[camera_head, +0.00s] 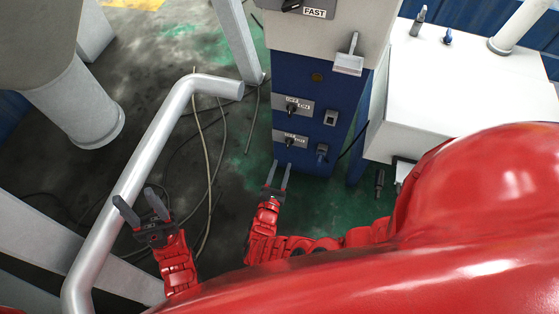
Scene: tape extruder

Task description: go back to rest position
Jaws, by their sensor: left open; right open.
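My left gripper (141,206) is red with dark grey fingers. It is open and empty, with its fingers apart, and overlaps the metal pipe rail in the picture. My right gripper (278,174) is open and empty, pointing up the picture toward the lower part of the blue control cabinet (345,95). Whether its fingertips touch the cabinet cannot be told. The cabinet front carries black knobs on labelled plates (291,106) and a switch below a "FAST" label (314,13).
A grey bent pipe rail (160,135) runs beside my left gripper. Cables (207,180) lie on the stained dark and green floor. A white box-shaped housing (465,95) stands at the right. A round grey column (75,100) stands at the upper left.

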